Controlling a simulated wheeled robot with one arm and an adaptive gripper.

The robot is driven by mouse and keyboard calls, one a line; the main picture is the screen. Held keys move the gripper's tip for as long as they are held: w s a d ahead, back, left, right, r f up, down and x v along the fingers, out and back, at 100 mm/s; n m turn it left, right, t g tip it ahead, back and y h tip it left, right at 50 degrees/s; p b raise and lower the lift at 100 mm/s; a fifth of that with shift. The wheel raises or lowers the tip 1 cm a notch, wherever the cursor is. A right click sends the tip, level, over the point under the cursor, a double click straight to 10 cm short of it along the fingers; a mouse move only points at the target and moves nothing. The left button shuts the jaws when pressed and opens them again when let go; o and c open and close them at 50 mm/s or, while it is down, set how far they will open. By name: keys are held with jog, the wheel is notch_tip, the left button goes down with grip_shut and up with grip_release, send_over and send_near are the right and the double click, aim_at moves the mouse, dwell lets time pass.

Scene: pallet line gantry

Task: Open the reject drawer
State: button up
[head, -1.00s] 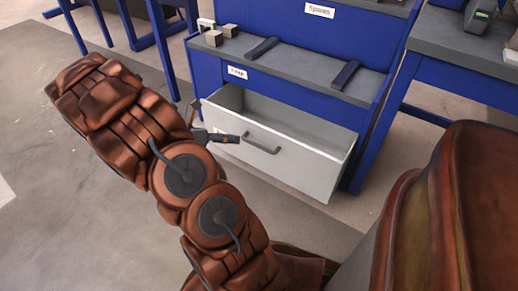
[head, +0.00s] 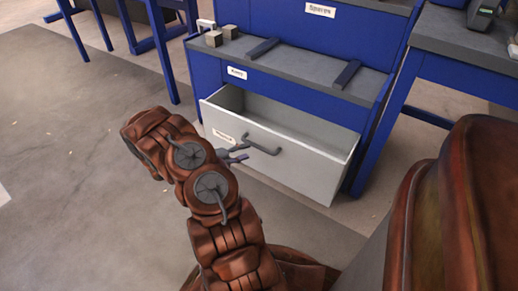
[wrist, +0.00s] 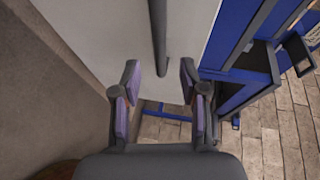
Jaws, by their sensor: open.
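The grey drawer (head: 290,172) at the bottom of the blue cabinet stands pulled out, its inside showing and empty where visible. A small white label (head: 223,136) is on its front at left, partly covered and hard to read. Its dark bar handle (head: 262,145) is on the front. My gripper (head: 240,153) is at the left end of the handle. In the wrist view my gripper (wrist: 160,78) is open, with the handle (wrist: 159,40) running down the middle towards the gap between the fingertips. I cannot tell whether the handle's end lies between them.
The blue cabinet (head: 285,88) has a grey shelf above the drawer with two dark bars (head: 262,49) and small blocks (head: 214,39). A blue-legged bench (head: 445,40) stands at right. Another blue frame is at upper left. The floor (head: 70,150) at left is clear.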

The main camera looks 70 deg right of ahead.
aim_at(259, 146)
jog(key=shift+b+x, duration=1.45)
jog(key=shift+x, duration=2.35)
grip_shut()
